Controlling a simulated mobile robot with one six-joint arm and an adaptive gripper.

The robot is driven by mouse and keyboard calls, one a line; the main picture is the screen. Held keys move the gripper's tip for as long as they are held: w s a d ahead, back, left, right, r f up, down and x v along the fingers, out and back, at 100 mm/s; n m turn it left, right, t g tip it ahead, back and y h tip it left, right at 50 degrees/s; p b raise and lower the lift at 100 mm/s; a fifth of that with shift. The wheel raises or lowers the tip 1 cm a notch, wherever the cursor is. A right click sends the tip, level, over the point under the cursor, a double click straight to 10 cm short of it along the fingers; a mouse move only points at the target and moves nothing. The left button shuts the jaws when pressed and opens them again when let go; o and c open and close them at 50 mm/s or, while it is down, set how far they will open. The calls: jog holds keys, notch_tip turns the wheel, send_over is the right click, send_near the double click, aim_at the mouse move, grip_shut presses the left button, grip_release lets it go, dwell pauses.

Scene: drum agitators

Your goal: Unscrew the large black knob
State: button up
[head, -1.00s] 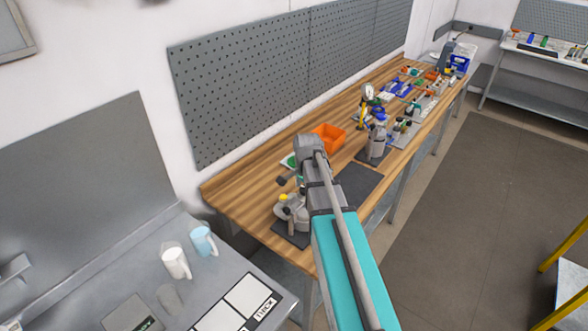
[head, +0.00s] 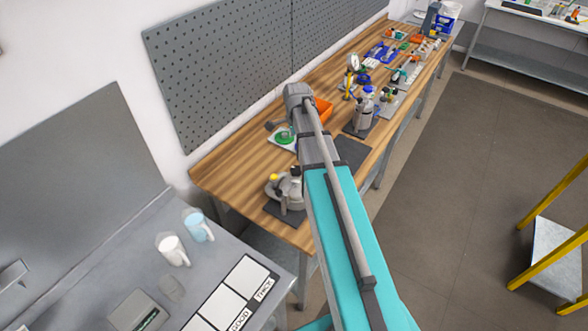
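A grey device (head: 287,193) with a yellow cap (head: 273,177) stands on a dark mat at the near end of the wooden bench, left of my arm. A large black knob cannot be made out for sure at this size; dark parts show on the device's upper side. My arm reaches out over the bench. A small dark part by its far end, probably my gripper (head: 273,125), hangs left of the wrist, beyond and above the grey device and apart from it. Its fingers are too small to tell open from shut. My forearm hides part of the bench.
A green item (head: 284,136) on a white plate, an orange bin (head: 323,108) and a grey bottle-like device (head: 363,116) stand farther along the bench (head: 222,171). A grey table (head: 100,270) with two mugs is at front left. Open floor lies right.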

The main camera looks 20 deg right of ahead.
aim_at(296, 170)
jog(key=shift+f, duration=0.15)
notch_tip(296, 170, down, 13)
jog(key=b, duration=1.3)
jog(key=shift+s+f+b, duration=0.15)
jog(key=shift+f+b, duration=0.05)
jog(key=shift+b, duration=0.1)
jog(key=c, duration=1)
jog(key=shift+a, duration=0.15)
jog(key=shift+c, duration=0.5)
